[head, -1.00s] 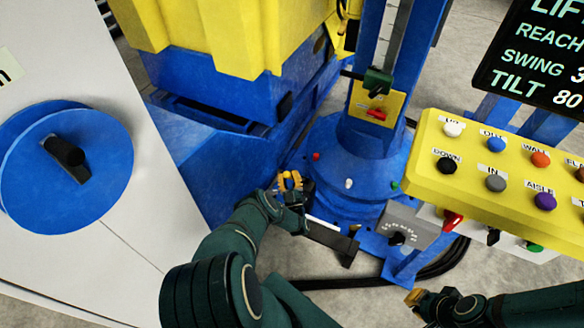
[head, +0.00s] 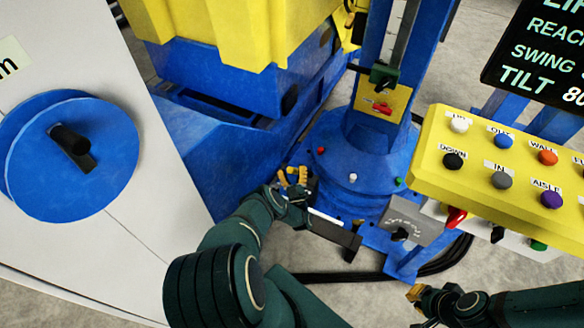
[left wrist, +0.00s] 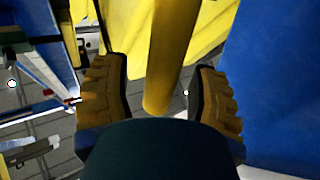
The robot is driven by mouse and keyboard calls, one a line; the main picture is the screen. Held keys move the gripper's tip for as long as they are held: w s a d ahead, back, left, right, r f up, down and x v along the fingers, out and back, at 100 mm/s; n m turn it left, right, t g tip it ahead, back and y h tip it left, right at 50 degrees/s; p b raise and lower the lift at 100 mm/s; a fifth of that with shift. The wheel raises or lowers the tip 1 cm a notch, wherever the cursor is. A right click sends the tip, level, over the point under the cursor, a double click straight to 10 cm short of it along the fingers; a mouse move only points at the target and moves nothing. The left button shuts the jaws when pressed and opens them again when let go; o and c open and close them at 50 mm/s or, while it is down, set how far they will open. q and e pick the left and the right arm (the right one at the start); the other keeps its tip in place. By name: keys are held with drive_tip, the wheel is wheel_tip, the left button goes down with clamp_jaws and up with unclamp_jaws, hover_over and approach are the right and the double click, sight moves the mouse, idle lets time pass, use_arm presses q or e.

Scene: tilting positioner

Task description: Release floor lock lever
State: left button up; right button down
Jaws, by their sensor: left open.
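My left gripper (head: 292,176) is low beside the round blue base (head: 352,178) of the column. In the left wrist view its two yellow-padded fingers (left wrist: 157,75) are open. A yellow bar (left wrist: 170,60) stands between them, with a visible gap on at least the right side; I cannot tell whether it touches a finger. It may be the floor lock lever, but no label shows, and the gripper hides this spot in the head view. My right gripper (head: 420,304) is at the bottom edge, partly cut off, away from the base; its opening is unclear.
A yellow button panel (head: 500,165) and a dark display (head: 540,55) stand at the right. A white cabinet with a blue dial (head: 70,160) fills the left.

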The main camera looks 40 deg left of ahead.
use_arm(q)
drive_tip(key=shift+r, duration=5)
